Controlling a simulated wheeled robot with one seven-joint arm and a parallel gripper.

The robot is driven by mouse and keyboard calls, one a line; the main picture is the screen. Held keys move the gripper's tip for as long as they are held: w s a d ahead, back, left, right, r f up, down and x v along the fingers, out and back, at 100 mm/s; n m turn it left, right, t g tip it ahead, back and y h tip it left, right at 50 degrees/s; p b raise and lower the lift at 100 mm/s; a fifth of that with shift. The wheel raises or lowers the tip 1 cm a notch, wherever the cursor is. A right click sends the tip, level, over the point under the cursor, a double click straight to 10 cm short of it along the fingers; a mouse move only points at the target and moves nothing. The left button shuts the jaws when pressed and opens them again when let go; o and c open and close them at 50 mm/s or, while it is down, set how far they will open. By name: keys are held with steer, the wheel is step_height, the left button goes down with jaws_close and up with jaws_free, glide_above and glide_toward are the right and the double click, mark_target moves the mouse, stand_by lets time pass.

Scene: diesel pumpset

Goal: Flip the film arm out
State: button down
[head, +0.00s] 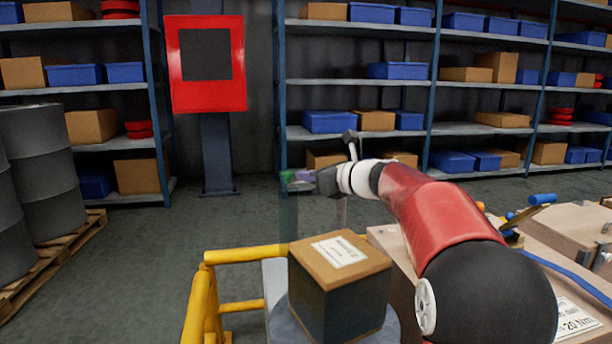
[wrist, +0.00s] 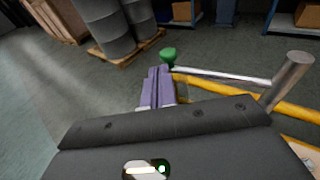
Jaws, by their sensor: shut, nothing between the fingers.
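The film arm shows in the wrist view as a silver bar (wrist: 225,76) running from a thick grey post (wrist: 290,80) to a green knob (wrist: 168,54). In the head view the green knob (head: 287,175) is partly hidden by my gripper (head: 298,184), and a grey post top (head: 351,137) rises behind my wrist. My gripper (wrist: 157,78) has its purple fingers shut and empty, with the tips just short of or against the knob; I cannot tell if they touch. A box with dark sides (head: 336,285) stands on a round grey plate (head: 283,322) below.
A yellow rail (head: 200,300) stands left of the plate. A brown-topped bench (head: 400,265) with blue-handled parts (head: 542,199) lies at right. Drums (head: 45,165) on a pallet stand at far left. A red panel (head: 206,63) and shelves are behind.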

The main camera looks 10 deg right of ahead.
steer(key=s+a+b+v, duration=0.1)
steer(key=v, duration=0.9)
steer(key=shift+f, duration=0.15)
